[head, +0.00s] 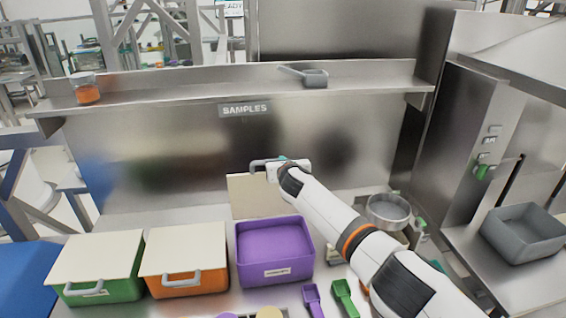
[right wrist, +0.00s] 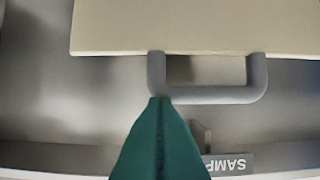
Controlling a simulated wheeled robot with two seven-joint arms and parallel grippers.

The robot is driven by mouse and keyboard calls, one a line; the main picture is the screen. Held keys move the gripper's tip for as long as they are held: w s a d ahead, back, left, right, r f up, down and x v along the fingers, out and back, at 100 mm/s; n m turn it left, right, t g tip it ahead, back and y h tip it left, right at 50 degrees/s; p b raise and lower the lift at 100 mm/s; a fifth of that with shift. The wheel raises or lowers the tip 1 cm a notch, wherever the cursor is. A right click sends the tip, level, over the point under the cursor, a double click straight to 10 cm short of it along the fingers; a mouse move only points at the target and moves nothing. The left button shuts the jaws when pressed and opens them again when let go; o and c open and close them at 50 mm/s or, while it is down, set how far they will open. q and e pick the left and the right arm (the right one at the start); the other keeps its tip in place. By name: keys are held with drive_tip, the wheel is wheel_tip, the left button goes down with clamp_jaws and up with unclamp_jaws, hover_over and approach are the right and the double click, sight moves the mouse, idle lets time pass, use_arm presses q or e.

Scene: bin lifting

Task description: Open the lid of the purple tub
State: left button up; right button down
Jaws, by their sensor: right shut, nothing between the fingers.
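The purple tub (head: 274,270) stands on the counter, its inside open to view. Its beige lid (head: 251,198) stands raised behind the tub's back edge, and the lid also fills the top of the right wrist view (right wrist: 200,25). The lid's grey handle (right wrist: 257,80) is at its upper edge. My right gripper (head: 281,159) is at the handle. In the right wrist view its green fingers (right wrist: 160,103) are shut and empty, overlapping one corner of the handle; I cannot tell whether they touch it. My left gripper is out of view.
A green tub (head: 105,291) and an orange tub (head: 188,284), both with beige lids down, stand left of the purple tub. Purple and green scoops (head: 345,297) lie at the front. A sieve pan (head: 388,211) is right of my arm. A shelf (head: 200,93) runs above.

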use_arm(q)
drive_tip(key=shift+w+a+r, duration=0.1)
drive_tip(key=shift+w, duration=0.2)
use_arm(e)
drive_tip(key=shift+w+a+r, duration=0.1)
drive_tip(key=shift+w, duration=0.25)
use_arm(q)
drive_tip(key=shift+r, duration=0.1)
use_arm(e)
drive_tip(key=shift+s+r, duration=0.15)
drive_tip(key=shift+s, duration=0.05)
